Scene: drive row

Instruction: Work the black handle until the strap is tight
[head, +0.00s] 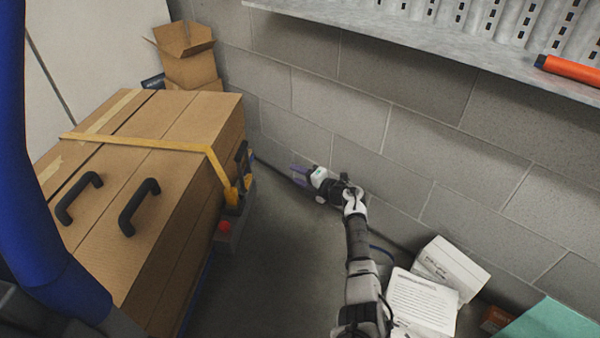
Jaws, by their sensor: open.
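A yellow strap (140,143) runs across the top of the large brown carton and bends down over its right edge. It ends low on the right side at a yellow fitting (231,196). A black handle (241,155) stands upright beside the strap on that right side. Two more black handles, a left one (78,198) and a right one (138,207), are fixed to the carton's top.
A grey box with a red button (225,226) sits below the strap fitting. Grey floor (265,270) is clear between the carton (185,235) and my arm. White boxes (450,268) and a printed sheet (422,303) lie lower right. A metal shelf (420,42) overhangs above.

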